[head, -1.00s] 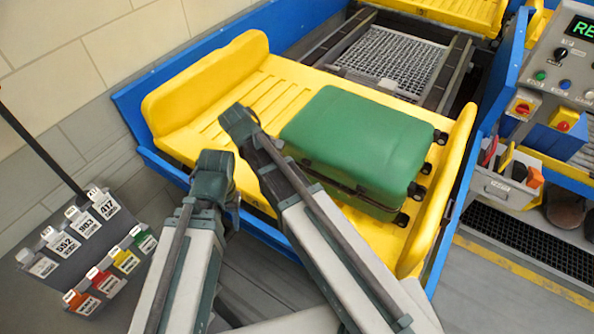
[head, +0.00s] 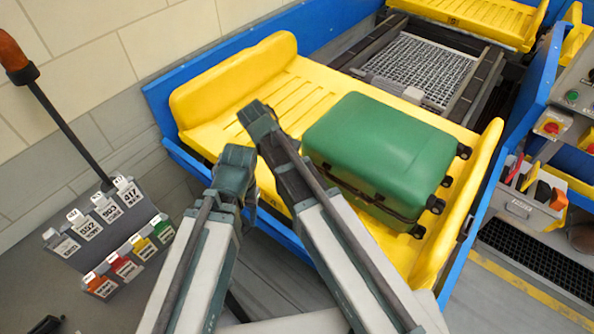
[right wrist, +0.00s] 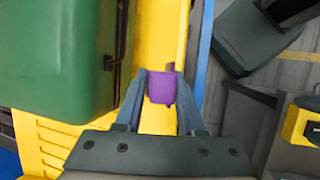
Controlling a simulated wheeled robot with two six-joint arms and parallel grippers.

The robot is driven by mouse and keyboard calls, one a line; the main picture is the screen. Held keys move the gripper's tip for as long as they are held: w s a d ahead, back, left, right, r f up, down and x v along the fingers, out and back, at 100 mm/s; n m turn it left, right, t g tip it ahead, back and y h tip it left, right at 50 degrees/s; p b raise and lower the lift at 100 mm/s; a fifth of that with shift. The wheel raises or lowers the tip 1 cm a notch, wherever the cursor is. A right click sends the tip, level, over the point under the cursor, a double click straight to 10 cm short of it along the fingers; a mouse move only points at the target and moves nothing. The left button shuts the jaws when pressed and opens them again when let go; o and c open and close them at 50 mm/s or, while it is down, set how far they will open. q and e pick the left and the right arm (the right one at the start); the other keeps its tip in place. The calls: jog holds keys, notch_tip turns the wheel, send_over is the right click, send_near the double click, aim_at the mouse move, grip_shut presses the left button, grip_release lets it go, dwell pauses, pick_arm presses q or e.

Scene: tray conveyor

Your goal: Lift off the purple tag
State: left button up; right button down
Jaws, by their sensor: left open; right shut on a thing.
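The purple tag (right wrist: 161,88) shows in the right wrist view, between the two fingers of my right gripper (right wrist: 162,82), which is shut on it. Yellow tray surface lies behind it. The green suitcase (head: 382,140) lies on the yellow tray (head: 235,90); its side with a dark handle also shows at the left of the right wrist view (right wrist: 60,60). In the head view, the tag and my right gripper are hidden, likely behind my arm links.
A blue side wall (head: 200,185) borders the tray. A rack of numbered tags (head: 110,235) stands at the left. A control panel (head: 575,90) and a grey bin of tools (head: 520,210) are at the right. A mesh conveyor section (head: 420,68) lies behind the tray.

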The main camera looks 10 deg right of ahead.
jog(key=shift+r+p, duration=2.5)
jog(key=shift+r, duration=0.2)
jog(key=shift+f, duration=0.15)
